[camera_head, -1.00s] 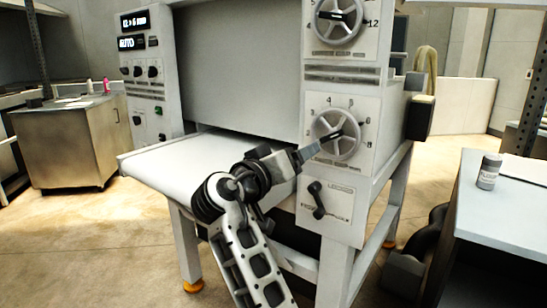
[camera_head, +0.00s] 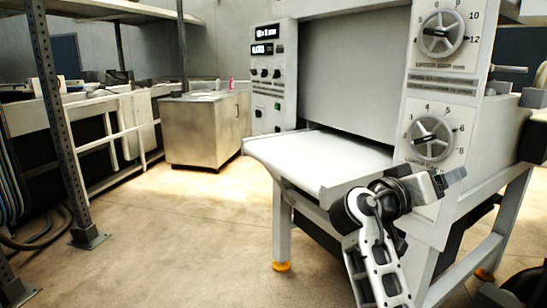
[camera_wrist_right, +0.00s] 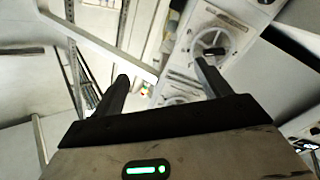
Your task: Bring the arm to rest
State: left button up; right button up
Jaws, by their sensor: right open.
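My right arm reaches up in front of the roller sheeter (camera_head: 350,60) in the head view. Its right gripper (camera_head: 458,175) is just below and to the right of the lower dial (camera_head: 431,138) in the picture, clear of its rim. In the right wrist view the gripper (camera_wrist_right: 163,75) has its two dark fingers spread, with nothing between them. The upper dial (camera_head: 442,35) is higher on the same panel. My arm hides part of the panel below the lower dial. My left gripper is not in view.
The sheeter's white feed table (camera_head: 310,158) juts out left of my arm. A steel cabinet (camera_head: 205,130) stands behind on the left. A perforated post (camera_head: 58,120) and white rails are further left. The floor (camera_head: 190,220) between is open.

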jog(key=s+d+r+g+h, duration=0.1)
jog(key=s+d+g+h, duration=0.2)
jog(key=d, duration=0.8)
jog(key=s+d+r+g+h, duration=0.1)
jog(key=s+d+g+h, duration=0.15)
jog(key=d, duration=0.75)
jog(key=s+d+r+g+h, duration=0.1)
jog(key=s+d+g+h, duration=0.25)
jog(key=d, duration=0.75)
jog(key=w+a+f+n+t+y, duration=0.1)
jog(key=w+f+n+t+y, duration=0.6)
jog(key=w+f+t+y, duration=0.4)
jog(key=w+a+n+t+y, duration=0.2)
jog(key=w+a+t+y, duration=0.45)
jog(key=a+y, duration=0.2)
jog(key=a+f+g+y, duration=0.2)
jog(key=a+f+y, duration=0.1)
jog(key=a+f, duration=0.55)
jog(key=s+a+f+n+g+y, duration=0.1)
jog(key=s+a+f+g+y, duration=0.25)
jog(key=s+a+f, duration=1.3)
jog(key=s+a+f+m+y, duration=0.1)
jog(key=s+a+f, duration=0.1)
jog(key=s+a, duration=0.4)
jog(key=s+a+f+m+g+y, duration=0.1)
jog(key=s+a+f, duration=0.2)
jog(key=s+a, duration=0.3)
jog(key=s, duration=0.4)
jog(key=shift+s+y, duration=0.3)
jog(key=shift+s, duration=0.05)
